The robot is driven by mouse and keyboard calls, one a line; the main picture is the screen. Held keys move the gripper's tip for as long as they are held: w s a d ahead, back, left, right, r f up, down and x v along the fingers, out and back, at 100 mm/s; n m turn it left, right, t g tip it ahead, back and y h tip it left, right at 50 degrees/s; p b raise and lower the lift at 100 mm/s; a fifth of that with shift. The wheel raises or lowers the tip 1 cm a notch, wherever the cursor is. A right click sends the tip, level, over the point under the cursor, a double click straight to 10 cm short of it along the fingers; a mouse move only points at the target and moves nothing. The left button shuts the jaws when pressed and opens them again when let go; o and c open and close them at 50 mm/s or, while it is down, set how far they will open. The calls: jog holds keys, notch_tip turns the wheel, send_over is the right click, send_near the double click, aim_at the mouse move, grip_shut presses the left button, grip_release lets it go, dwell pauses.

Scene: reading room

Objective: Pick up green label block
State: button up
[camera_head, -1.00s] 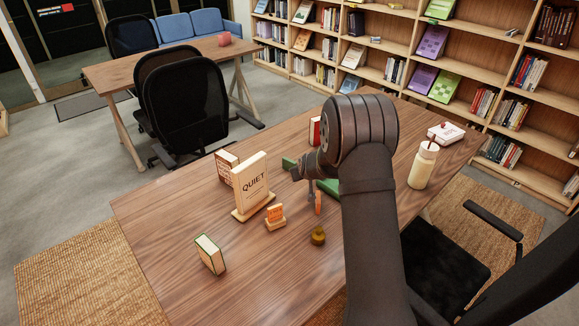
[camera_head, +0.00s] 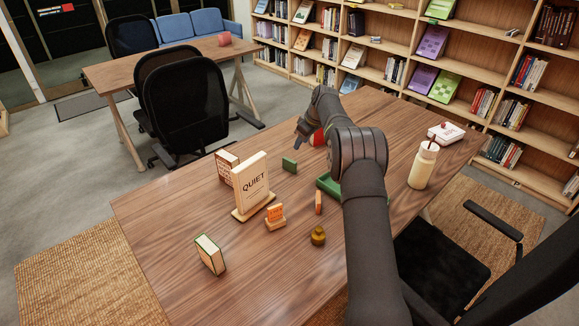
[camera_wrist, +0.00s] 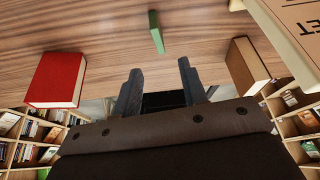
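The green label block (camera_head: 289,164) stands on the wooden table, right of the QUIET sign and apart from it. It also shows in the wrist view (camera_wrist: 156,32), near the top middle, beyond my fingertips. My gripper (camera_wrist: 160,84) is open and empty, with its two dark fingers apart and the block roughly in line with the gap between them. In the head view my gripper (camera_head: 302,130) is behind the block, near the table's far edge, and touches nothing that I can make out.
The QUIET sign (camera_head: 253,180) and a brown book (camera_head: 227,168) stand left of the block. A red book (camera_head: 318,137) is partly hidden by my arm. A green tray (camera_head: 327,184), orange block (camera_head: 318,202), orange card holder (camera_head: 275,217) and brass weight (camera_head: 318,236) are nearer.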

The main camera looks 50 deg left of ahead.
aim_at(293, 162)
jog(key=x, duration=0.9)
jog(key=shift+a+f, duration=0.15)
jog(key=shift+f, duration=0.2)
jog(key=shift+w+d+x, duration=0.1)
jog(key=shift+w+x, duration=0.05)
jog(key=shift+x, duration=0.8)
jog(key=shift+w+d+x, duration=0.1)
jog(key=shift+w+x, duration=0.05)
jog(key=shift+x, duration=1.7)
grip_shut()
